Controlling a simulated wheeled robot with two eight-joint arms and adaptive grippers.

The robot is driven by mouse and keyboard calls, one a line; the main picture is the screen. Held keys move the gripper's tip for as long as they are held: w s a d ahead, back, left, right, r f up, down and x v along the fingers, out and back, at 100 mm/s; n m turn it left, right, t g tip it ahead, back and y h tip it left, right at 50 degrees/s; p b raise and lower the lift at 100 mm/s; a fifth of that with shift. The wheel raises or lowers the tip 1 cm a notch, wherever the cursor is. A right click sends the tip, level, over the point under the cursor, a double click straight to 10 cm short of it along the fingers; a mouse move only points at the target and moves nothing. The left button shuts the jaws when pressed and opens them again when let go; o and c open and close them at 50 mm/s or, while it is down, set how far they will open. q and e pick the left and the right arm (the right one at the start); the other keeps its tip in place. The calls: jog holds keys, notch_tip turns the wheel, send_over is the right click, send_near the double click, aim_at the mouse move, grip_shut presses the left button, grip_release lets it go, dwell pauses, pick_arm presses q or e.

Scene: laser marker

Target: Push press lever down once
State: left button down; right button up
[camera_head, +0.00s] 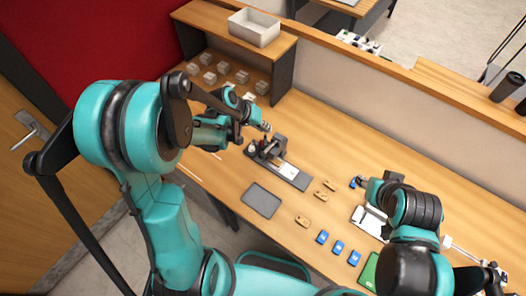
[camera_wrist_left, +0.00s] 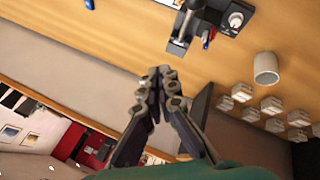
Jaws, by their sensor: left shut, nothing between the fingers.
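The press (camera_head: 267,152) is a small dark machine on a dark base plate, left of the table's middle. In the left wrist view, its dark and grey body (camera_wrist_left: 183,38) is at the top, with a small blue part beside it. I cannot clearly pick out the lever. My left gripper (camera_head: 266,127) is just behind and above the press in the head view. Its fingers (camera_wrist_left: 160,72) are shut and empty in the wrist view, apart from the press. My right gripper (camera_head: 357,183) is small and dark over the table at right; its fingers are unclear.
A dark tray (camera_head: 261,200) lies in front of the press. Several wooden and blue pieces (camera_head: 338,247) lie to its right. A shelf (camera_head: 226,38) with a white bin (camera_head: 254,27) stands behind left, with several clear blocks below. A white cup (camera_wrist_left: 266,68) shows in the wrist view.

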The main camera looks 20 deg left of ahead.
pick_arm(q)
jog(key=shift+f, duration=0.1)
jog(key=b, duration=0.5)
send_over(262, 152)
jog(key=f, duration=0.7)
jog(key=shift+w, duration=0.35)
jog(key=shift+s+f+b, duration=0.2)
jog(key=shift+f+b, duration=0.45)
jog(key=shift+b, duration=0.1)
jog(key=shift+f, duration=0.1)
jog(key=shift+s+f+b, duration=0.1)
jog(key=shift+f+b, duration=0.2)
jog(key=shift+b, duration=0.2)
jog(key=shift+s+a+f+b, duration=0.1)
jog(key=shift+s+f+b, duration=0.05)
jog(key=shift+f+b, duration=0.45)
jog(key=shift+s+a+f+b, duration=0.1)
jog(key=shift+s+f+b, duration=0.05)
jog(key=shift+f+b, duration=0.45)
dwell(0.9)
dwell(0.5)
jog(key=shift+w+d+r+p, duration=0.1)
jog(key=shift+w+r+p, duration=0.1)
jog(key=shift+r+p, duration=0.5)
jog(key=shift+w+d+r+p, duration=0.1)
jog(key=shift+w+r+p, duration=0.2)
jog(key=shift+r, duration=0.65)
